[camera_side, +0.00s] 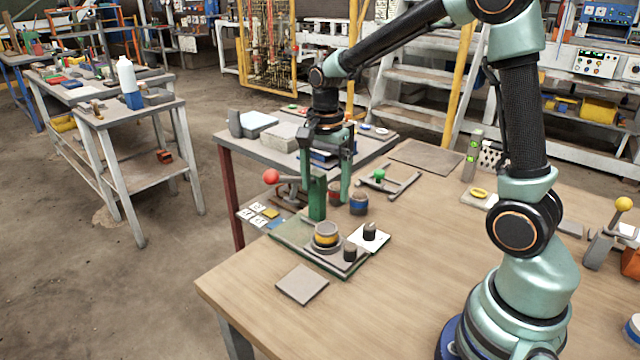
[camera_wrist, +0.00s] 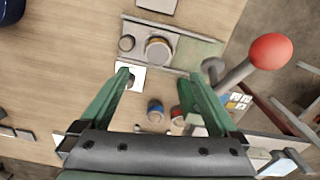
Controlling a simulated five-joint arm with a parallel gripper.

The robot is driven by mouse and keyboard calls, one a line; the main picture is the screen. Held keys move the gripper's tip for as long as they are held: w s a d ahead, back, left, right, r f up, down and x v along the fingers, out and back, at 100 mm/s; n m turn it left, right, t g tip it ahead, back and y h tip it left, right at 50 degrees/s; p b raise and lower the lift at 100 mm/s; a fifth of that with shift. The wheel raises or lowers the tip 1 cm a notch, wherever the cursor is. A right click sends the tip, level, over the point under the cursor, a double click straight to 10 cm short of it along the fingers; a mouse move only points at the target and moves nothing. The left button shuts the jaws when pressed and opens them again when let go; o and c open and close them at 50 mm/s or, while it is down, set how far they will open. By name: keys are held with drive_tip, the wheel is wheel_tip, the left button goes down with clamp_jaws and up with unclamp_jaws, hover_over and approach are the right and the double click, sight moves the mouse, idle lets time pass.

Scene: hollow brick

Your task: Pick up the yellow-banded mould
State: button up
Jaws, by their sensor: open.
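The yellow-banded mould (camera_side: 326,236), a short grey cylinder with a yellow band, stands upright on a green and grey plate (camera_side: 290,238) near the table's left edge. In the wrist view the mould (camera_wrist: 158,50) shows from above, beyond my fingertips. My gripper (camera_side: 331,206) is open and empty, its two green fingers pointing down behind the mould in the side view. In the wrist view my gripper (camera_wrist: 153,77) has its fingers spread wide, with nothing between them touching. A blue-banded mould (camera_side: 359,203) and a red-banded mould (camera_side: 335,193) stand behind.
A small dark cylinder (camera_side: 350,252) stands beside the yellow-banded mould; another (camera_side: 370,231) stands on a white card (camera_side: 376,243). A red-knobbed lever (camera_side: 271,177) rises at the left, close to my fingers. A grey tile (camera_side: 302,284) lies in front. The table's middle is clear.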

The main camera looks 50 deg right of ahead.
hover_over(327, 227)
drive_tip(key=f, duration=0.5)
drive_tip(key=shift+w+a+f, duration=0.1)
drive_tip(key=shift+a+f, duration=0.15)
drive_tip(key=shift+f, duration=0.05)
drive_tip(key=shift+d+f, duration=0.15)
drive_tip(key=shift+f, duration=1.15)
drive_tip(key=shift+d+f, duration=0.15)
drive_tip(key=shift+f, duration=1.15)
clamp_jaws()
